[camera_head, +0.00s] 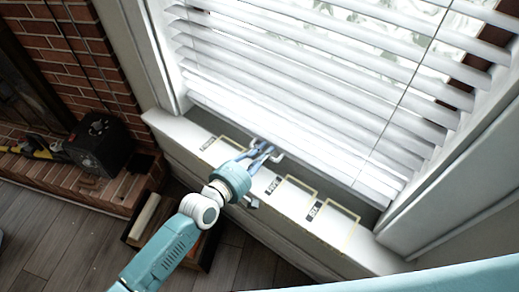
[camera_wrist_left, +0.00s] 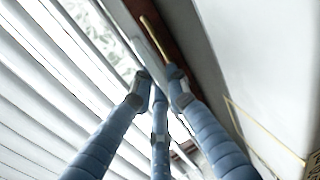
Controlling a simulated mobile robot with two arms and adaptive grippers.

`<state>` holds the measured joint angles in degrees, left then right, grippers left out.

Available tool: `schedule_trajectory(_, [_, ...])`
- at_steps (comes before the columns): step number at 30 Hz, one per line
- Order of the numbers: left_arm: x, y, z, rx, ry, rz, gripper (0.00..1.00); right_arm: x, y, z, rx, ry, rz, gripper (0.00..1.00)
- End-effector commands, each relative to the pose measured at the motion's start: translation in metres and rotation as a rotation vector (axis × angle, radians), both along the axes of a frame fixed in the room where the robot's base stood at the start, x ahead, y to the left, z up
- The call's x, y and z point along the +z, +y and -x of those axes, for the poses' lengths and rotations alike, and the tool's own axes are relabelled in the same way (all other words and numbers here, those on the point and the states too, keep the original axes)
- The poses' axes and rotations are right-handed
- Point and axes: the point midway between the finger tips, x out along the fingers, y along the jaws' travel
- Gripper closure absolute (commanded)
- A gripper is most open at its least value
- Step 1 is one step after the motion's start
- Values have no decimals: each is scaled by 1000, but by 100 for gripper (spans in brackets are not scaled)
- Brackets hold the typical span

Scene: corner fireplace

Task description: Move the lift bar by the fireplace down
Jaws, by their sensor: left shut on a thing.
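The white lift bar (camera_head: 325,176) runs along the bottom edge of the window blind, low over the sill. My left gripper (camera_head: 267,151) reaches over the sill to this lower edge and is shut on the bar. In the left wrist view, the blue fingers of my left gripper (camera_wrist_left: 160,85) come together beside the white slats. The exact contact is hard to make out there. My right gripper is not in view.
The white sill (camera_head: 372,250) carries several labelled yellow outlines. Blind slats (camera_head: 310,85) hang above it. A brick fireplace (camera_head: 85,60) with a black box (camera_head: 98,145) stands at left. An open wooden box (camera_head: 150,218) lies on the floor below the sill.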

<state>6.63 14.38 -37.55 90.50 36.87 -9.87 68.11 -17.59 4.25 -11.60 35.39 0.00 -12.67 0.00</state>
Motion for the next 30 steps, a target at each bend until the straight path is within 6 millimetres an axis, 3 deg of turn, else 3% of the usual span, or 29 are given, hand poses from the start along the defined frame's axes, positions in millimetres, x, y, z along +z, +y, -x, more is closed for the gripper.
schedule_trajectory(7, [-2,0,1,-1,3,-2,100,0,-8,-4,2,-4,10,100])
schedule_trajectory(8, [-2,0,1,-1,3,-2,80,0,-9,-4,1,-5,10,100])
schedule_trajectory(10, [-1,0,1,-1,3,-2,68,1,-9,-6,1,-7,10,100])
schedule_trajectory(21, [1,4,4,0,1,-1,68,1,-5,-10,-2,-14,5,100])
schedule_trajectory(30, [11,39,46,0,3,-3,68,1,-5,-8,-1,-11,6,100])
